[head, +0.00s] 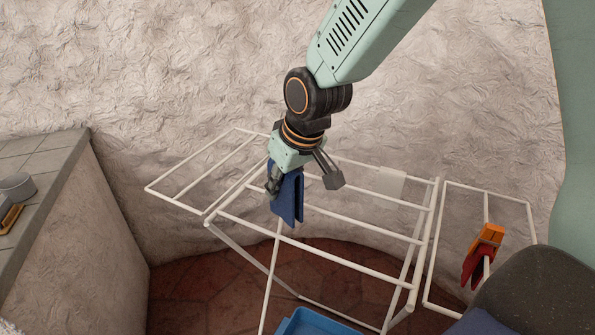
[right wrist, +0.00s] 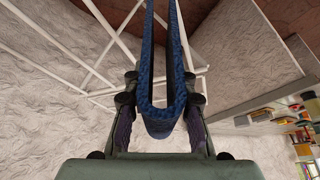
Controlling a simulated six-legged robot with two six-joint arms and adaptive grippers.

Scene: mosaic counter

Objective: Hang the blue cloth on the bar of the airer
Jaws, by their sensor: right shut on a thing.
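The blue cloth (head: 289,200) is folded over and hangs down between the fingers of my right gripper (head: 303,183). The gripper is shut on it. In the right wrist view the cloth (right wrist: 160,124) forms a U shape, its two flaps reaching away from the gripper with a gap between them. The white airer (head: 345,262) stands below, with several thin bars. The cloth's lower edge appears just above the front long bar in the head view; I cannot tell whether it touches any bar. My left gripper is not in view.
An orange cloth (head: 489,234) and a red cloth (head: 474,266) hang on the airer's right wing. A blue basket (head: 315,324) is on the floor at the bottom. A tiled counter (head: 50,152) stands at the left, and a rough wall is behind.

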